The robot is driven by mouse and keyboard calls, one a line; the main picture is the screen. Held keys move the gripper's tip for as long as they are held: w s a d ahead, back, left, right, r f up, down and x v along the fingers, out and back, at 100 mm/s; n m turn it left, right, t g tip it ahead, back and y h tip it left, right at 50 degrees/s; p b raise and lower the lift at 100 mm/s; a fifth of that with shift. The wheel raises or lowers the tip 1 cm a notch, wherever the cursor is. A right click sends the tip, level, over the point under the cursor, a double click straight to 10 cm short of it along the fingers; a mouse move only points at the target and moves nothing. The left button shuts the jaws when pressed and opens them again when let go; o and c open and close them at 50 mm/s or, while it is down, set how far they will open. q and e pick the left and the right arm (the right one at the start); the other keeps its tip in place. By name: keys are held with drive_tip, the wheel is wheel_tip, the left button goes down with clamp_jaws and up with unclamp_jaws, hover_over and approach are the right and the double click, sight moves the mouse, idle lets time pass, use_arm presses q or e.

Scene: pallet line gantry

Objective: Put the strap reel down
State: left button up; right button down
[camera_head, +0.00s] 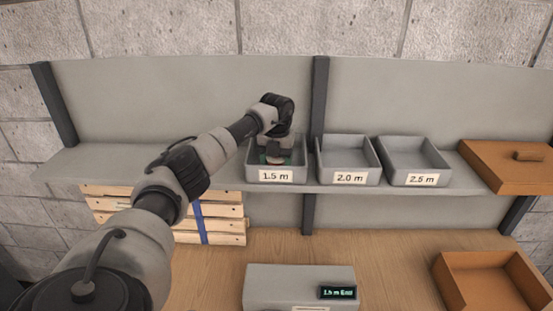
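My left gripper (273,156) reaches down into the grey bin labelled 1.5 m (297,173) on the shelf. A small dark green thing (264,159) shows low in that bin at the fingertips. It may be the strap reel, but most of it is hidden by the gripper and the bin's front wall. I cannot tell whether the fingers are closed on it or apart. My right gripper is not in view.
Grey bins labelled 2.0 m (349,179) and 2.5 m (414,180) look empty. A brown lidded box (500,166) stands at the shelf's right end. Below are strapped wooden slats (222,225), a grey box with a small display (285,284) and an open brown tray (480,262).

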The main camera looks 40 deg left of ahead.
use_arm(q)
drive_tip(key=shift+d+f, duration=0.1)
drive_tip(key=shift+f, duration=0.05)
drive_tip(key=o, duration=1)
drive_tip(key=shift+c, duration=0.2)
drive_tip(key=shift+r, duration=0.3)
wheel_tip(320, 180, up, 4)
drive_tip(key=b, duration=0.2)
drive_tip(key=shift+f+b, duration=0.2)
drive_tip(key=shift+b, duration=0.1)
wheel_tip(320, 180, up, 8)
drive_tip(key=b, duration=0.2)
drive_tip(key=shift+r, duration=0.15)
